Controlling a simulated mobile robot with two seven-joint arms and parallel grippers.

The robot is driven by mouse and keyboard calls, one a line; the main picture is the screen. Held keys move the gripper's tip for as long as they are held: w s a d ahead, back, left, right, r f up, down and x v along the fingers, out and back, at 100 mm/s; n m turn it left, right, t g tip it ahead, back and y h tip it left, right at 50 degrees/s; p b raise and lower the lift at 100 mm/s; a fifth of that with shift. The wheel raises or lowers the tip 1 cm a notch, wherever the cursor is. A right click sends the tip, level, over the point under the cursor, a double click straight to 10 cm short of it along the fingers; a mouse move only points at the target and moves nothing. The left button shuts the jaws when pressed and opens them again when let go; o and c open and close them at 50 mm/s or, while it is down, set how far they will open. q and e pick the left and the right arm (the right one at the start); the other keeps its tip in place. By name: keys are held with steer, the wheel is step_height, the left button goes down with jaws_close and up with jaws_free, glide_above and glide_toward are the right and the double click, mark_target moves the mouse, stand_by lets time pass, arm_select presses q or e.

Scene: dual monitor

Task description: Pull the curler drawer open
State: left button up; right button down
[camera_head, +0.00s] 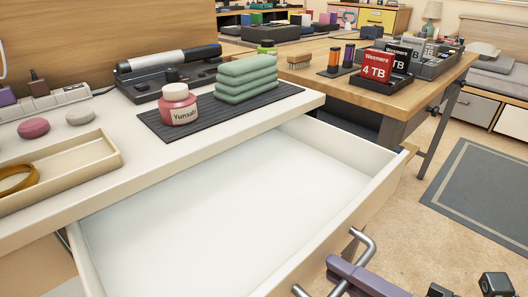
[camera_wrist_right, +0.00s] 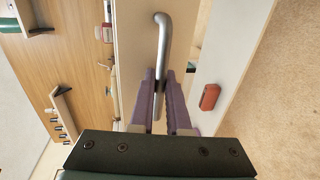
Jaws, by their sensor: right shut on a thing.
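The drawer (camera_head: 230,210) under the white tabletop is pulled well out, and its white inside is empty. Its metal bar handle (camera_head: 362,240) is on the wooden front at the lower right; it also shows in the right wrist view (camera_wrist_right: 162,42). My right gripper (camera_head: 342,274), with purple fingers, is shut on the handle, one finger on each side of the bar in the right wrist view (camera_wrist_right: 159,92). A silver and black curler-like tool (camera_head: 172,58) lies on a black base on the tabletop. My left gripper is not in view.
On the tabletop are a pink jar (camera_head: 178,106), folded green towels (camera_head: 246,80), a dark ribbed mat (camera_head: 215,118) and a beige tray (camera_head: 65,172). A wooden desk (camera_head: 320,77) with red and black boxes stands behind. Bare floor (camera_head: 425,215) lies to the right.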

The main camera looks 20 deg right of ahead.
steer(key=shift+s, duration=0.15)
steer(key=c, duration=1.2)
jaws_free()
steer(key=shift+o, duration=0.2)
steer(key=p+v, duration=0.1)
steer(key=v, duration=0.9)
steer(key=shift+p, duration=0.3)
